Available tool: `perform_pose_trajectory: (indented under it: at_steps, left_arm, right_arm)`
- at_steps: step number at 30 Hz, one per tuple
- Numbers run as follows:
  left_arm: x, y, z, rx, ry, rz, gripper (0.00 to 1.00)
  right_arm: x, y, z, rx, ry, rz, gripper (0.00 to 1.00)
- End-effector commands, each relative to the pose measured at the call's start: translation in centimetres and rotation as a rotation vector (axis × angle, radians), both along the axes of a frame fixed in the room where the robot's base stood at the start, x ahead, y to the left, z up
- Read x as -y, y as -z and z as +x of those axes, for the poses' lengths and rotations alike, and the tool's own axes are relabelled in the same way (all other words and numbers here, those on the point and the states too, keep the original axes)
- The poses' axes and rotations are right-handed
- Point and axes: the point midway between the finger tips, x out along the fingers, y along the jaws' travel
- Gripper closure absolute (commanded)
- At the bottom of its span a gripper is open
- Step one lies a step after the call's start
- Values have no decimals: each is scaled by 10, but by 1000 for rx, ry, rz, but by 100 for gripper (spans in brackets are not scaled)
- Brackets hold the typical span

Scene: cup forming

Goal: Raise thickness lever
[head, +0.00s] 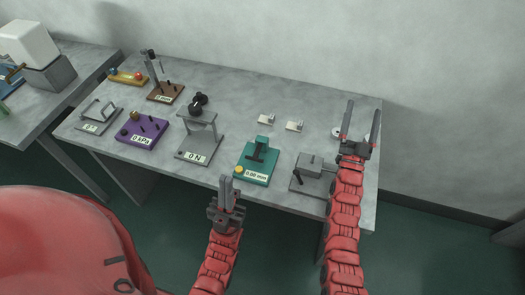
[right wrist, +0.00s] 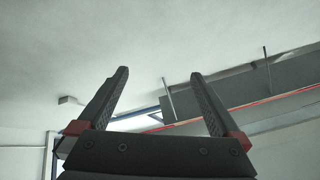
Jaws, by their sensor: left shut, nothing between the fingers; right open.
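The thickness gauge is a teal device (head: 250,174) at the front middle of the table in the head view. It has a dark upright post and arm, a yellow knob (head: 239,169) at its front left and a label reading 0.00 mm. I cannot make out its lever clearly. My left gripper (head: 226,178) is shut and empty, left of the gauge at the table's front edge, apart from it. My right gripper (head: 363,107) is open and empty, pointing up at the table's right end. In the right wrist view its open fingers (right wrist: 162,75) frame only background.
Left of the gauge stand a grey press (head: 199,135) marked 0 N and a purple block (head: 143,131) marked 0 hPa. A grey device (head: 313,175) with a dark handle stands right. Two small pale blocks (head: 266,119) lie behind. The table (head: 230,90) is clear at the back middle.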

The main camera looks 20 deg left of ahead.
Motion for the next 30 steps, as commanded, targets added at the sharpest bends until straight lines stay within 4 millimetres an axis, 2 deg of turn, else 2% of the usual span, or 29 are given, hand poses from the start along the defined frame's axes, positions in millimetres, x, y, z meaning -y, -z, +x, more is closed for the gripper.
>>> perform_pose_trajectory:
  at_steps: [1,4,5,6,8,9,12,15,17,18,20,22,24,27,30]
  left_arm:
    - [0,0,0,0,0,0,100]
    - [0,0,0,0,0,0,100]
    - [0,0,0,0,0,0,100]
    - [0,0,0,0,0,0,100]
    - [0,0,0,0,0,0,100]
    - [0,0,0,0,0,0,100]
    - [0,0,0,0,0,0,100]
    - [0,0,0,0,0,0,100]
    - [0,0,0,0,0,0,100]
    - [0,0,0,0,0,0,100]
    - [0,0,0,0,0,0,100]
    - [0,0,0,0,0,0,100]
    - [0,-1,0,0,0,0,100]
    - [0,0,0,0,0,0,100]
    - [0,0,0,0,0,0,100]
  right_arm:
    - [-14,1,26,-68,-40,28,0]
    - [-55,9,80,-254,-147,89,0]
    - [-71,13,95,-323,-186,106,0]
    - [-97,18,113,-420,-241,126,0]
    - [-136,22,133,-565,-322,149,0]
    - [-162,26,140,-668,-373,156,0]
    - [-227,29,141,-918,-487,151,0]
    - [-282,27,117,-1174,-568,100,0]
    - [-307,24,93,-1329,-592,53,0]
    - [-319,21,74,-1434,-597,12,0]
    - [-329,15,42,-1581,-583,-55,0]
    - [-331,7,3,-1744,-537,-140,0]
    - [-323,-5,-31,-1878,-467,-218,0]
    - [-306,-19,-72,-2021,-357,-311,0]
    - [-291,-32,-96,-2104,-269,-366,0]
